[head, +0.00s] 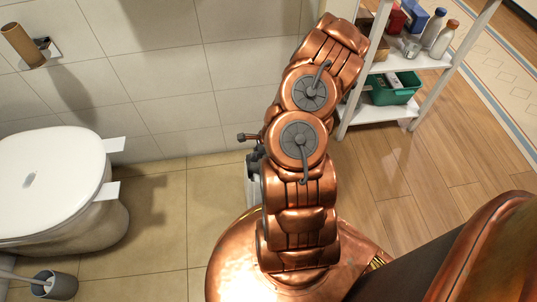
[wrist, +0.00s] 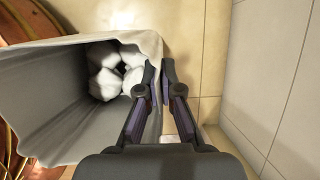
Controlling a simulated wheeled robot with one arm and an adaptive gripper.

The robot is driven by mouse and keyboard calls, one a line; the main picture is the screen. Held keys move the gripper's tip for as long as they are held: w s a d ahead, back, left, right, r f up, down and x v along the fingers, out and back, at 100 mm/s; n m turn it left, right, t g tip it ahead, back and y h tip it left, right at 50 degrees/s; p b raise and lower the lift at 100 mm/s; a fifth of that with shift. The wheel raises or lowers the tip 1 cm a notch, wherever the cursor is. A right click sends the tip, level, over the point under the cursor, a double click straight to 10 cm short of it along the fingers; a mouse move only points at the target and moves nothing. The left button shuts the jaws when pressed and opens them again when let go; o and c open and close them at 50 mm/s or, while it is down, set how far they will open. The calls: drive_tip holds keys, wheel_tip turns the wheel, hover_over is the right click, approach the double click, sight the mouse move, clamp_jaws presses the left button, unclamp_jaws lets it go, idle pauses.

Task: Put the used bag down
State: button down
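The used bag (wrist: 60,95) is a grey, open-topped bag with crumpled white waste (wrist: 112,70) inside, filling the left of the wrist view. My gripper (wrist: 160,78) has its two dark fingers close together on either side of the bag's right-hand rim, with the thin wall between them. In the head view my arm hides most of the bag and the fingers; only a pale sliver of what looks like the bag (head: 253,187) shows left of the arm. I cannot tell whether its base touches the floor.
A white toilet (head: 50,185) stands at the left, with a grey brush holder (head: 55,286) in front. A white shelf unit (head: 345,125) with bottles and a green bin (head: 392,88) stands at the right. The tiled floor (head: 165,220) between toilet and arm is clear.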

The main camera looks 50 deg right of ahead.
drive_tip(key=w+d+f+b, duration=0.5)
drive_tip(key=w+d+b, duration=0.1)
drive_tip(key=w+d, duration=0.4)
drive_tip(key=shift+w+d, duration=0.35)
drive_tip(key=shift+w, duration=0.1)
idle(0.4)
drive_tip(key=c, duration=1.3)
unclamp_jaws()
